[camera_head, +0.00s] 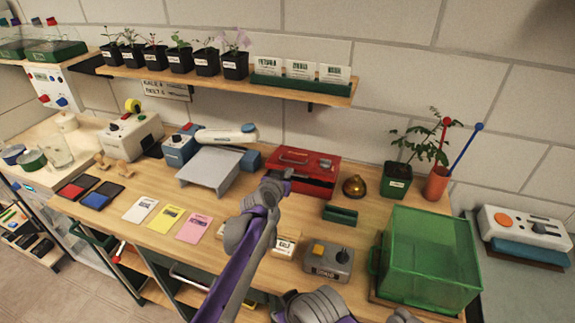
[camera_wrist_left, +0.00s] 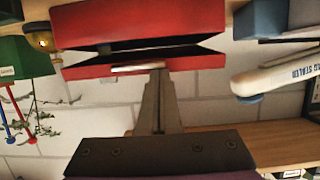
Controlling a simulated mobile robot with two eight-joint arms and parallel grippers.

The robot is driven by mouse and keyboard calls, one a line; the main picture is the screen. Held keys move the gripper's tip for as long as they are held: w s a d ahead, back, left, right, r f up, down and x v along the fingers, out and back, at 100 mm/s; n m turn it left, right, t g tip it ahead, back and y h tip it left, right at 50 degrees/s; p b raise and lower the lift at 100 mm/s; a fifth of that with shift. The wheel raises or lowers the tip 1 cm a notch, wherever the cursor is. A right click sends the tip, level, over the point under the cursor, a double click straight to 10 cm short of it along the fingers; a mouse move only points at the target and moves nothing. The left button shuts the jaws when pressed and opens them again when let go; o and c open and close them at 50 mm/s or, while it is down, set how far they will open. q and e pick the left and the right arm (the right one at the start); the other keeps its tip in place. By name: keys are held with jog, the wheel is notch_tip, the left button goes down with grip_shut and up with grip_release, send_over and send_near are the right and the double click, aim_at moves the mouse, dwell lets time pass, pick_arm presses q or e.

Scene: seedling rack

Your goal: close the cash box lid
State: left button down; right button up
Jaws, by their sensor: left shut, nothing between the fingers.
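The red cash box (camera_head: 318,178) stands on the bench below the wall shelf, near its middle. In the left wrist view, which is upside down, the cash box (camera_wrist_left: 140,22) has a dark wedge-shaped gap between body and lid, so the lid (camera_wrist_left: 90,69) is partly open. A pale handle shows on the lid. My left gripper (camera_head: 284,176) is at the box's front left. In the wrist view the left gripper (camera_wrist_left: 159,74) is shut and empty, its fingertips close by the handle; I cannot tell whether they touch.
A brass bell (camera_head: 355,186) stands right of the box, with a small green tray (camera_head: 340,215) in front. A green clear bin (camera_head: 430,260) fills the right front.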

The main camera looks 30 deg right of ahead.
pick_arm(q)
jog(key=shift+f, duration=0.65)
jog(key=shift+a+f, duration=0.1)
jog(key=shift+f, duration=0.65)
jog(key=shift+s+b, duration=0.1)
jog(key=shift+b, duration=0.2)
jog(key=shift+a, duration=0.1)
jog(key=v, duration=1)
jog(key=shift+s+a+r, duration=0.2)
jog(key=shift+a, duration=0.05)
jog(key=shift+f, duration=0.1)
